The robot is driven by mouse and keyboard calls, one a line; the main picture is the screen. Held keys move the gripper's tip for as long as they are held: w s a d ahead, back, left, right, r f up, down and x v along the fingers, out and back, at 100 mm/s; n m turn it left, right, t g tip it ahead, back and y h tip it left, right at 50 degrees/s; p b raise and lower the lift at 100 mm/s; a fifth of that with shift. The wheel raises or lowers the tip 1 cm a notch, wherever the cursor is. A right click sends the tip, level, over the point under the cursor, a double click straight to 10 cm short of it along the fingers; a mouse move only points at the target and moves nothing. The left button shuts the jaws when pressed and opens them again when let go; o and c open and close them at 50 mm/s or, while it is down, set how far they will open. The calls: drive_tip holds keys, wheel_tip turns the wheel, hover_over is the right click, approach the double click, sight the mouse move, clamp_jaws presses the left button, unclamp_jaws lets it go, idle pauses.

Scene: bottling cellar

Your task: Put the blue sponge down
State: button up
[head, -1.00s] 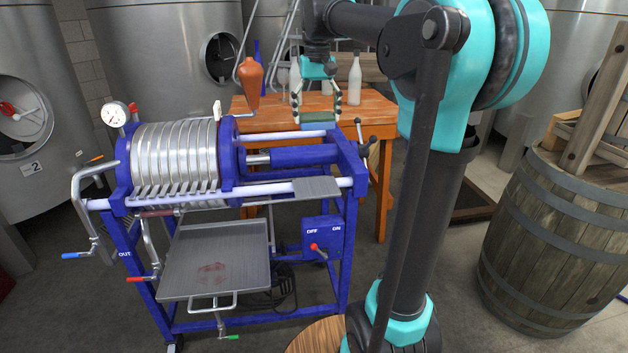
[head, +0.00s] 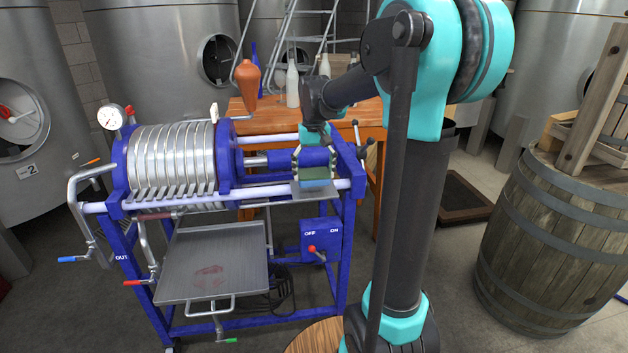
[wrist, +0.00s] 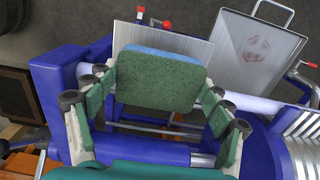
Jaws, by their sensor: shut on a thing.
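The sponge (head: 315,183) has a blue side and a green scouring side. My gripper (head: 315,174) is shut on it. In the wrist view the sponge (wrist: 158,82) shows its green face with a blue edge, between the fingers of my gripper (wrist: 160,85). It hangs over or at the small grey ribbed shelf (head: 318,194) on the press's front rail. That shelf (wrist: 190,50) lies partly behind the sponge in the wrist view. I cannot tell whether the sponge touches it.
The blue-framed press (head: 342,245) carries steel plates (head: 175,165) at the left. Its large drip tray (head: 215,262) is lower, with a reddish stain. A wooden table (head: 262,110) with bottles (head: 292,85) stands behind. A barrel (head: 545,240) stands at the right.

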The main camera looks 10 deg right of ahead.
sight(314, 174)
drive_tip(key=shift+f, duration=1.25)
drive_tip(key=shift+f, duration=0.15)
drive_tip(key=o, duration=1.2)
wheel_tip(314, 174, up, 12)
drive_tip(key=shift+r, duration=0.15)
drive_tip(key=s+d+f+t, duration=0.1)
drive_tip(key=s+f, duration=0.6)
drive_tip(key=f, duration=0.1)
drive_tip(key=s+d+f+t, duration=0.1)
drive_tip(key=s+f, duration=0.6)
drive_tip(key=f, duration=0.2)
drive_tip(key=s+d+f+t, duration=0.2)
drive_tip(key=s+f, duration=0.5)
drive_tip(key=f, duration=0.1)
drive_tip(key=shift+s+f, duration=0.15)
drive_tip(key=shift+s, duration=0.1)
